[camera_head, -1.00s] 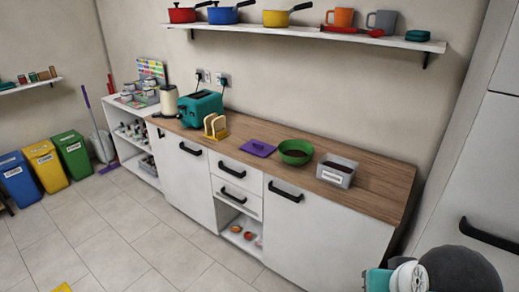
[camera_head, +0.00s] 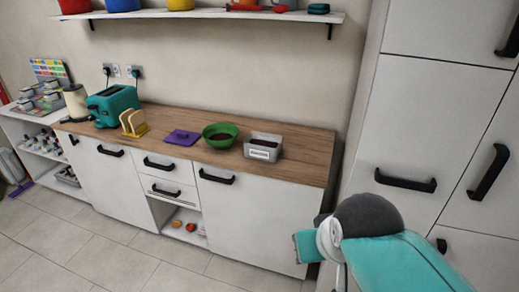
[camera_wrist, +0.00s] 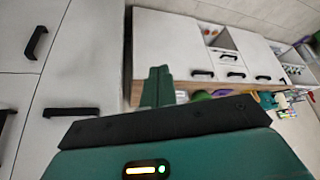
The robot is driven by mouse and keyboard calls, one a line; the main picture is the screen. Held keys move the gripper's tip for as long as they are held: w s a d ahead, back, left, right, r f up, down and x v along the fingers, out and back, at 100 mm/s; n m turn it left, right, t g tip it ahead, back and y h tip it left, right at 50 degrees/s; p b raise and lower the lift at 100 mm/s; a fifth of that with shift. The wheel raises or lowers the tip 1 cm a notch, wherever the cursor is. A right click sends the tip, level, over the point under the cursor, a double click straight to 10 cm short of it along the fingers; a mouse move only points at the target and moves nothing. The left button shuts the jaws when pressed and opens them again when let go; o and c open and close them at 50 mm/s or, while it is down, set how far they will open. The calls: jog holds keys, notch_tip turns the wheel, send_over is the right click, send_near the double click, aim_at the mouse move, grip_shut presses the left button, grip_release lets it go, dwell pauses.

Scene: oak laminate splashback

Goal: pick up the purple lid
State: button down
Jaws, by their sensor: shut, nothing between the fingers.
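The purple lid (camera_head: 183,138) lies flat on the wooden countertop (camera_head: 300,150), between the toast rack and the green bowl, with a small raised handle on top. In the wrist view a small purple patch is partly hidden beyond my gripper; I cannot tell for sure that it is the lid. My gripper (camera_wrist: 157,85) shows in the wrist view with its fingers together and empty, away from the countertop. In the head view my teal arm is at the lower right, well to the right of the lid; the fingertips are not clear there.
A green bowl (camera_head: 220,136) of dark contents and a grey labelled tub (camera_head: 262,147) stand right of the lid. A toast rack (camera_head: 134,123) and teal toaster (camera_head: 113,106) stand left. A shelf (camera_head: 210,15) hangs above. Tall white cabinets (camera_head: 440,130) stand at right.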

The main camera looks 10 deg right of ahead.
dwell(0.4)
jog(key=c, duration=1.3)
grip_release()
jog(key=shift+a, duration=0.1)
